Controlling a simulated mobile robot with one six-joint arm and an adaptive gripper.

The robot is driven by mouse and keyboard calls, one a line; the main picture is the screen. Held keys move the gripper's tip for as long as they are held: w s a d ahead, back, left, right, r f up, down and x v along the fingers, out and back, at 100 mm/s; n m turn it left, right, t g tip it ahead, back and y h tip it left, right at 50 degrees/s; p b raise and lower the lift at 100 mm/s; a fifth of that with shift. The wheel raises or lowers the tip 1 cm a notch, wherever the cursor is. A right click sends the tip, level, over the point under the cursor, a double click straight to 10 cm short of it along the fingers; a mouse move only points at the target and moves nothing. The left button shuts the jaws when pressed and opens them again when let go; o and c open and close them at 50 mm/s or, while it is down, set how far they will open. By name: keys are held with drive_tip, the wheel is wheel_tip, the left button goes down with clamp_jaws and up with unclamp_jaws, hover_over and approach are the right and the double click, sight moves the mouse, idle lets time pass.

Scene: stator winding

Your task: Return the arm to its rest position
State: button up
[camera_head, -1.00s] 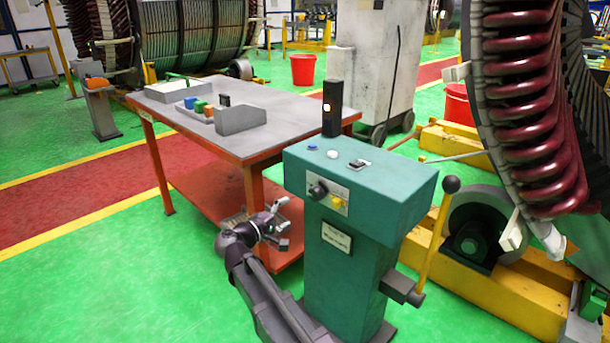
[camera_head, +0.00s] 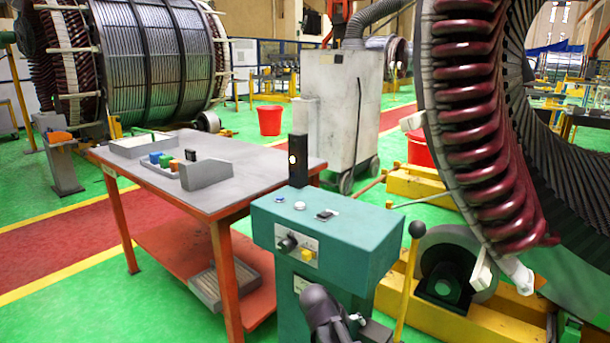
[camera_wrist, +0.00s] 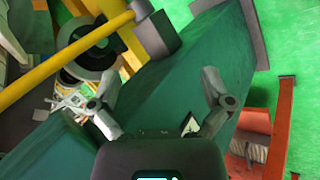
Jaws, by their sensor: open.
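My gripper (camera_wrist: 160,88) is open and empty in the wrist view, its two fingers spread apart. Behind the fingers is the green control pedestal (camera_wrist: 165,100), tilted in this view. In the head view a dark part of my arm (camera_head: 322,312) shows at the bottom, in front of the same pedestal (camera_head: 345,248). The fingers cannot be made out in the head view.
A yellow lever (camera_head: 407,285) with a black knob stands at the pedestal's right side. A grey-topped table (camera_head: 245,165) with an orange frame is behind left. The large stator (camera_head: 475,110) with red coils rises at right. Green floor (camera_head: 70,310) is clear at left.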

drive_tip(key=s+d+f+m+g+y, duration=0.3)
drive_tip(key=s+d+y, duration=0.25)
drive_tip(key=s, duration=0.35)
wheel_tip(320, 180, up, 32)
drive_tip(key=p, duration=3.2)
drive_tip(key=shift+w+a+f+y, duration=0.15)
drive_tip(key=shift+a+y, duration=0.15)
drive_tip(key=shift+y, duration=0.15)
